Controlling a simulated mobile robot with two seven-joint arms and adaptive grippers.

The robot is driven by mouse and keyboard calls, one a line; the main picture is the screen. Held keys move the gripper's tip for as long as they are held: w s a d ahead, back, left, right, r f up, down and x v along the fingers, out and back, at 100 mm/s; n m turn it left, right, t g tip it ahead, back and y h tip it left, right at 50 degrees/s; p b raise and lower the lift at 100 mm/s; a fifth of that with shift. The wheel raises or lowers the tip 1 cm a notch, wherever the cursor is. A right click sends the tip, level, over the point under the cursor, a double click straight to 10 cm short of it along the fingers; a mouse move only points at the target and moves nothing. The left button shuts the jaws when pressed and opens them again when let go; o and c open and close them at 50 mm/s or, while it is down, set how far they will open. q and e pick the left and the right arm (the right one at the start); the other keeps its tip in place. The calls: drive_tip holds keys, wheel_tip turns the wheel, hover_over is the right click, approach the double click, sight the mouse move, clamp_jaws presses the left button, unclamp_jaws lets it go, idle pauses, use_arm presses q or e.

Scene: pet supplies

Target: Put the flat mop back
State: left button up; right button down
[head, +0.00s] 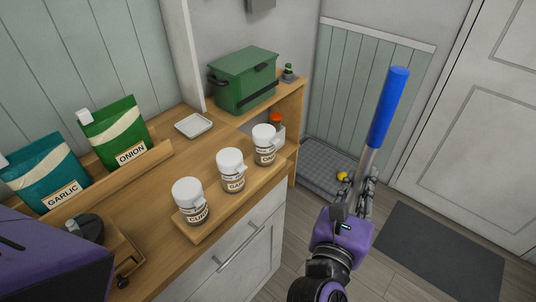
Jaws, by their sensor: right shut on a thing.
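The flat mop shows as an upright pole with a blue grip (389,108) at its top and a grey metal shaft (369,162) below. It leans slightly to the right at the top. My right gripper (367,185) is shut on the shaft, below the blue grip. The lower shaft and mop head are hidden behind my gripper and arm or out of view. My left gripper's fingers do not show; only a purple part of my left arm is in the lower left corner.
A grey cushion (325,166) with a yellow ball (342,176) lies behind the mop. A dark mat (438,250) lies before the door (480,110).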

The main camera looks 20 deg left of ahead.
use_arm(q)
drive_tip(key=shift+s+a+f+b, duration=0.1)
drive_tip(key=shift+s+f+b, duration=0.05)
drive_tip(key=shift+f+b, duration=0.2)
use_arm(e)
drive_tip(key=shift+w+a+f, duration=0.2)
drive_tip(key=shift+w+f, duration=0.1)
drive_tip(key=shift+f, duration=0.55)
drive_tip(key=shift+w+a+f, duration=0.25)
drive_tip(key=shift+w+f, duration=0.05)
drive_tip(key=shift+f, duration=0.6)
drive_tip(key=shift+w+a+f, duration=0.2)
drive_tip(key=shift+w+f, duration=0.1)
drive_tip(key=shift+f, duration=0.65)
drive_tip(key=c, duration=1.6)
unclamp_jaws()
drive_tip(key=shift+f, duration=0.2)
drive_tip(key=shift+c, duration=0.2)
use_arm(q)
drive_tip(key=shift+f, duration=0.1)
